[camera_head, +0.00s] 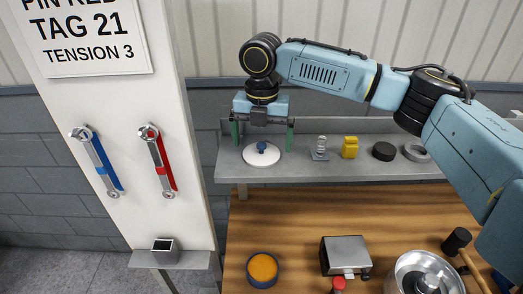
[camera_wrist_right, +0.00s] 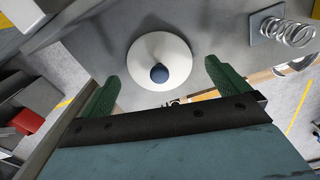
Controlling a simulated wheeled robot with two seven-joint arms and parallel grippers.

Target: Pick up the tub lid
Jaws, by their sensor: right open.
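The tub lid (camera_head: 262,155) is a white round disc with a dark blue knob, lying flat on the grey shelf. In the right wrist view the lid (camera_wrist_right: 160,52) shows just beyond the fingertips, knob toward the camera. My right gripper (camera_head: 262,138) has two green fingers spread apart above the lid, one on each side of the knob in the head view. In the right wrist view the right gripper (camera_wrist_right: 158,75) is open with nothing between its fingers. My left gripper is in neither view.
On the shelf (camera_head: 330,168), right of the lid, stand a spring on a plate (camera_head: 320,150), a yellow part (camera_head: 350,147), a black disc (camera_head: 384,151) and a grey ring (camera_head: 416,152). Below, the wooden bench holds an orange-topped tub (camera_head: 262,268), a metal box (camera_head: 345,254) and a bowl (camera_head: 402,268).

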